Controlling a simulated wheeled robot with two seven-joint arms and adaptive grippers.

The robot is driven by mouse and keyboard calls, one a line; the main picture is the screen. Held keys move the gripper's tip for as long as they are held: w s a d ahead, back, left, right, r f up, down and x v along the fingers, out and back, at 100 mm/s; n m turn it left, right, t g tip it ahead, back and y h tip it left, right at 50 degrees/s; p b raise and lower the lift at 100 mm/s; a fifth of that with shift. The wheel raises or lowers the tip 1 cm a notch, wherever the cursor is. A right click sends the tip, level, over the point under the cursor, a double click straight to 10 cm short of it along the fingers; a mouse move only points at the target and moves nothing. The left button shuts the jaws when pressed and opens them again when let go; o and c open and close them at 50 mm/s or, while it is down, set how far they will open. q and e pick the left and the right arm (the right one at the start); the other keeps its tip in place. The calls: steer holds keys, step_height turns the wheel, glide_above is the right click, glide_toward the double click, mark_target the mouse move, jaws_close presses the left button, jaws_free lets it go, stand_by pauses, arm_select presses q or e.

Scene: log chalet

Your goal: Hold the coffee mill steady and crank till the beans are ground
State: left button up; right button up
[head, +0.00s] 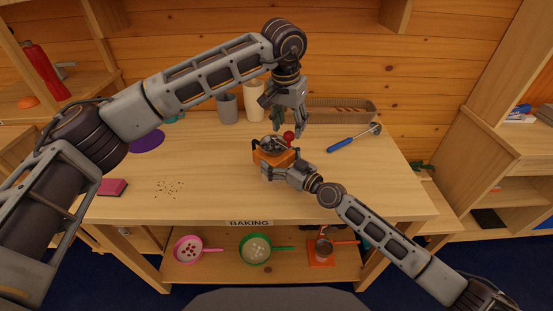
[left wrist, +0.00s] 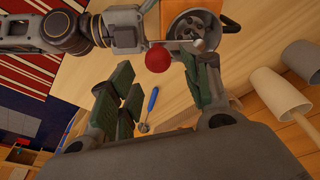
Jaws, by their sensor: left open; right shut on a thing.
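The coffee mill (head: 268,155) has an orange body and a dark round top, and stands on the table. Its crank ends in a red knob (head: 289,136). My right gripper (head: 277,171) is shut on the mill's body from the near side. My left gripper (head: 288,124) is open just above the knob, pointing down. In the left wrist view the knob (left wrist: 158,59) shows beyond the gap between the green-padded fingers (left wrist: 160,95), not gripped. The crank arm runs from it to the mill's round top (left wrist: 192,28). I cannot see whether beans are inside.
A blue-handled scoop (head: 350,140) lies to the right, and dark specks (head: 170,188) lie at the left. The table's front right is clear apart from my arm.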

mark_target(289, 133)
arm_select(q)
steer(key=shift+f, duration=1.7)
steer(key=c, duration=0.8)
steer(key=shift+o, duration=0.2)
